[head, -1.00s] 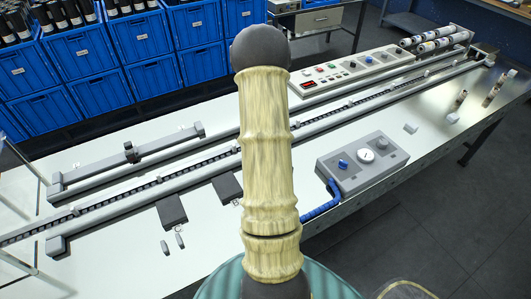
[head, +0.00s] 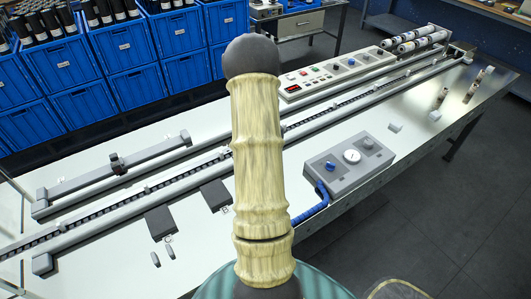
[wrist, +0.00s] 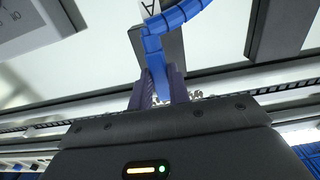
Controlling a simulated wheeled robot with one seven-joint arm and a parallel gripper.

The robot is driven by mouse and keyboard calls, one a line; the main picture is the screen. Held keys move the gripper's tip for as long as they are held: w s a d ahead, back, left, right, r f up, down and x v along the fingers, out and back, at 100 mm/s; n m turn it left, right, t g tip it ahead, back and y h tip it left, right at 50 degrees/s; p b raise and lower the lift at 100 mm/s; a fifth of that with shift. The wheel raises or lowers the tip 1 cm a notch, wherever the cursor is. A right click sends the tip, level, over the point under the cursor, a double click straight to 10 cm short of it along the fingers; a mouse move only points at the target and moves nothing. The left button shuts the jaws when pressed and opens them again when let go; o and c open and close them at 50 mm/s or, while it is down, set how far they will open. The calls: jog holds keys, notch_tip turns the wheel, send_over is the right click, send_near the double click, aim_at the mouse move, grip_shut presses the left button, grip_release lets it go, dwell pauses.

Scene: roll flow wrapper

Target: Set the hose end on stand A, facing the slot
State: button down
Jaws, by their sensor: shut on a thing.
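In the wrist view my gripper (wrist: 158,88) has its purple fingers shut on the blue hose (wrist: 153,48), near its end. The hose runs up from the fingers and bends to the upper right. A dark grey pad, stand A (wrist: 173,47), lies behind the hose, with a white label "A" (wrist: 150,8) at its top edge. I cannot tell whether the hose end touches the stand, and its slot is not clear. In the head view my arm hides the gripper and stand A; part of the hose (head: 312,212) shows running from the grey gauge box (head: 350,165).
Dark pads marked B (head: 216,194) and C (head: 161,223) lie left of my arm on the white table (head: 105,245). A long rail with a chain (head: 190,168) runs behind them. A control panel (head: 335,80) stands at the back. Blue crates (head: 120,50) stand beyond the table.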

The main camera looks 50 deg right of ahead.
jog(key=shift+f+b, duration=1.25)
jog(key=shift+f, duration=0.85)
jog(key=shift+f, duration=0.4)
jog(key=c, duration=1.2)
grip_release()
jog(key=shift+c, duration=0.2)
jog(key=shift+r, duration=0.15)
notch_tip(320, 180, up, 17)
jog(key=b, duration=0.1)
jog(key=shift+a+r, duration=0.1)
